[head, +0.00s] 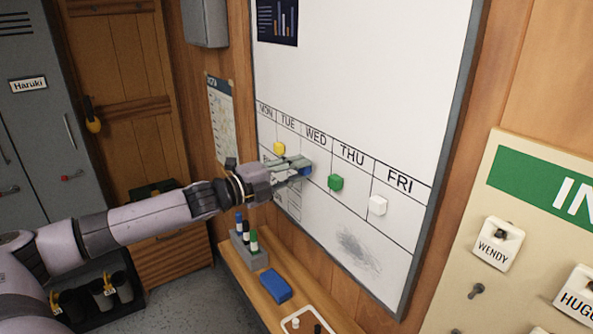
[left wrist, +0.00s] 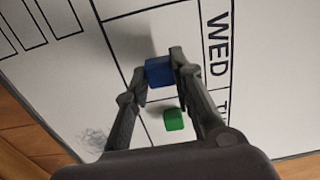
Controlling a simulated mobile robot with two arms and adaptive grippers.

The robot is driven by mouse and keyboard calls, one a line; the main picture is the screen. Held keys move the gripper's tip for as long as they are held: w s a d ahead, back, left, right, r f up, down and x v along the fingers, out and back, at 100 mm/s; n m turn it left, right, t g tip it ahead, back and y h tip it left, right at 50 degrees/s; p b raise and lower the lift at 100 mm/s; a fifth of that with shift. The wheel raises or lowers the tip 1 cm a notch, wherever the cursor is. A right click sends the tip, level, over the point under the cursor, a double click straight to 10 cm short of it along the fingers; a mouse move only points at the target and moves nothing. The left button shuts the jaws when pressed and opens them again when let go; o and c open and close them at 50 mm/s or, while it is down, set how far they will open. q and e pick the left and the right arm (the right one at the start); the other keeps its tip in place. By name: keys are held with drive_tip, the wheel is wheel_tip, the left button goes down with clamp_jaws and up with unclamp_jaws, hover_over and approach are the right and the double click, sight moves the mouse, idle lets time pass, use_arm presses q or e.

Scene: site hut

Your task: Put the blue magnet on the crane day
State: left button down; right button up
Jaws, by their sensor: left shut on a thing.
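The whiteboard calendar (head: 360,75) has columns MON to FRI. My left gripper (head: 303,168) is shut on the blue magnet (head: 307,171), in front of the upper part of the WED column. In the left wrist view the blue magnet (left wrist: 159,72) sits between the fingertips (left wrist: 159,63), close to the board near the WED header. I cannot tell whether it touches the board. A yellow magnet (head: 279,148) is under TUE, a green magnet (head: 335,183) under THU and a white magnet (head: 377,205) under FRI. No crane mark is readable. My right gripper is not in view.
A wooden ledge (head: 240,278) below the board holds a marker holder (head: 249,254), a blue eraser (head: 276,285) and a white tray (head: 307,322). A tag board (head: 480,232) hangs at right. A grey smudge (head: 358,247) marks the lower board. Lockers stand at left.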

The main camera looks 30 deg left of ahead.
use_arm(q)
drive_tip(key=shift+w+d+p, duration=0.2)
drive_tip(key=shift+w+p, duration=0.5)
drive_tip(key=shift+p, duration=0.75)
idle(1.3)
drive_tip(key=shift+w+r+p, duration=0.1)
drive_tip(key=shift+w+p, duration=0.05)
drive_tip(key=shift+p, duration=0.4)
idle(2.4)
idle(1.1)
drive_tip(key=c, duration=1.3)
unclamp_jaws()
drive_tip(key=shift+d, duration=0.1)
